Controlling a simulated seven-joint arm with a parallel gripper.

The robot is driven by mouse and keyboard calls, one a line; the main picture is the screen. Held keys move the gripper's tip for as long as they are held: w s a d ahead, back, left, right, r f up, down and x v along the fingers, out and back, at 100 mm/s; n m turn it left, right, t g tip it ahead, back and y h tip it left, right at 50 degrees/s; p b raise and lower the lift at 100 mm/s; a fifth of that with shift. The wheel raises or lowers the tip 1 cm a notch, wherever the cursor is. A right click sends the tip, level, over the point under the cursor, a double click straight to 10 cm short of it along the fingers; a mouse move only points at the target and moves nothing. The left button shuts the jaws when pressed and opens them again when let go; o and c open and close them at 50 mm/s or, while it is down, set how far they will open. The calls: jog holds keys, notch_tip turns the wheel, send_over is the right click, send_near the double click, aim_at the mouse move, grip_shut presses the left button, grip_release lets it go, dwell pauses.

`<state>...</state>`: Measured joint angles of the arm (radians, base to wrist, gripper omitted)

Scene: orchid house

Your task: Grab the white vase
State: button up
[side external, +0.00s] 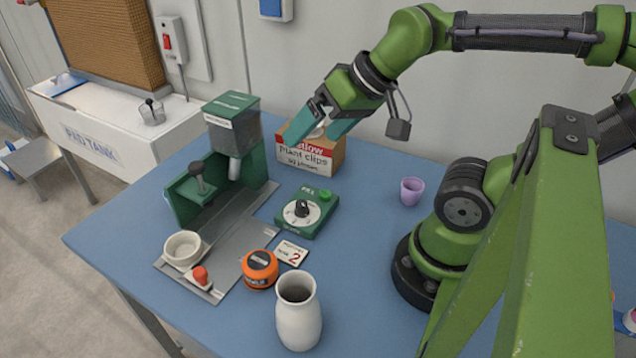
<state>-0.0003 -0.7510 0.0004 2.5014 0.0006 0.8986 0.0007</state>
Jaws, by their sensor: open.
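A white vase (299,318) stands upright at the front of the blue table, with its dark open mouth facing up. My gripper (318,128) is at the back of the table, in front of or above a cardboard box labelled plant clips. Its teal fingers are apart. Something pale shows between or behind the fingers, and I cannot tell whether it belongs to the box. My gripper is well away from the vase, which nothing touches.
The plant clips box (327,158), green dispenser machine (232,140), green dial timer (307,212), white bowl (183,249), orange tape-like roll (260,269), number 2 card (291,253) and purple cup (411,191) stand on the table (375,290). Room right of the vase is clear.

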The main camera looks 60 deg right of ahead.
jog(key=shift+o, duration=0.5)
jog(key=shift+a, duration=0.1)
jog(key=n+g, duration=0.6)
jog(key=n, duration=1.6)
send_over(297, 300)
jog(key=w, duration=0.1)
jog(key=f, duration=0.1)
jog(key=s+a+r+n+g+h, duration=0.1)
jog(key=s+a+n+h, duration=0.15)
jog(key=n, duration=1.45)
jog(key=shift+y, duration=0.25)
jog(key=f, duration=1.6)
jog(key=shift+s+f, duration=0.2)
jog(key=shift+f, duration=0.1)
